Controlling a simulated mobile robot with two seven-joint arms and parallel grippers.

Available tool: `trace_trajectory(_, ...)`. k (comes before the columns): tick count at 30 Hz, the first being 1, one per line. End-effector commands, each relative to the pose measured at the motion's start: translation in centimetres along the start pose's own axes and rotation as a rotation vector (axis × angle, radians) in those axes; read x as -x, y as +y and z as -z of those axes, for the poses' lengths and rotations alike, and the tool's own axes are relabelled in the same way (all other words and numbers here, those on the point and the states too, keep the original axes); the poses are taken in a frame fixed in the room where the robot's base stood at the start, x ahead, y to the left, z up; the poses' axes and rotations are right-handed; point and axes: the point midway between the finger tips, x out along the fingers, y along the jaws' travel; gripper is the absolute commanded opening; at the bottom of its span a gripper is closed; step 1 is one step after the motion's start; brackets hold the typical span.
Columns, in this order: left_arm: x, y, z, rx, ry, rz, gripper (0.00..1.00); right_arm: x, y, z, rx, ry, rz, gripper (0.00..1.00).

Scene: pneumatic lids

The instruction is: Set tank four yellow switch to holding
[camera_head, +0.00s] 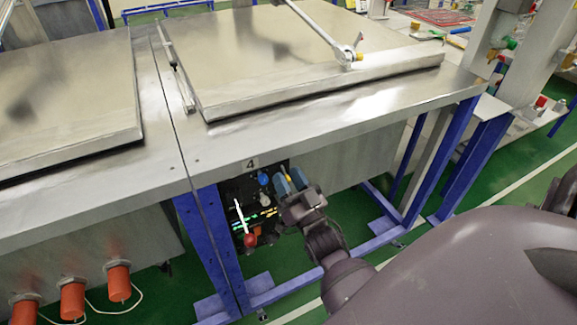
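The tank four panel is a dark control box (229,190) under the table edge, below a label with the number 4 (252,164). My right gripper (290,180) is at the panel's right side, its two blue fingertips pointing up at it with a narrow gap between them. A small yellowish patch shows in that gap. It may be the yellow switch, but it is too small and covered to be sure, and its position cannot be read. My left gripper is out of view.
On the panel are a blue knob (263,178), a white lever (240,214) and a red knob (250,240). Blue table legs (213,240) stand close on the left. The large metal lid (270,65) lies flat above. Orange cylinders (73,298) hang at lower left.

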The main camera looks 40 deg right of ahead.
Motion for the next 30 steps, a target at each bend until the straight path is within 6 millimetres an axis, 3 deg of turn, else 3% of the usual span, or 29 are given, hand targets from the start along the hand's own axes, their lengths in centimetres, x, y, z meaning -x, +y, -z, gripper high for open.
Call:
trace_trajectory(11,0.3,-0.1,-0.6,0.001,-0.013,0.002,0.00,0.7,0.0,-0.1,0.000,-0.003,0.000,0.39)
trace_trajectory(24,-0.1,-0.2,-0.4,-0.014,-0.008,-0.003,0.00,8.0,0.0,-0.1,0.000,-0.005,-0.001,0.39)
trace_trajectory(30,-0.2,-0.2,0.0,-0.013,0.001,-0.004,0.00,10.2,0.0,-0.1,0.000,-0.003,-0.001,0.39)
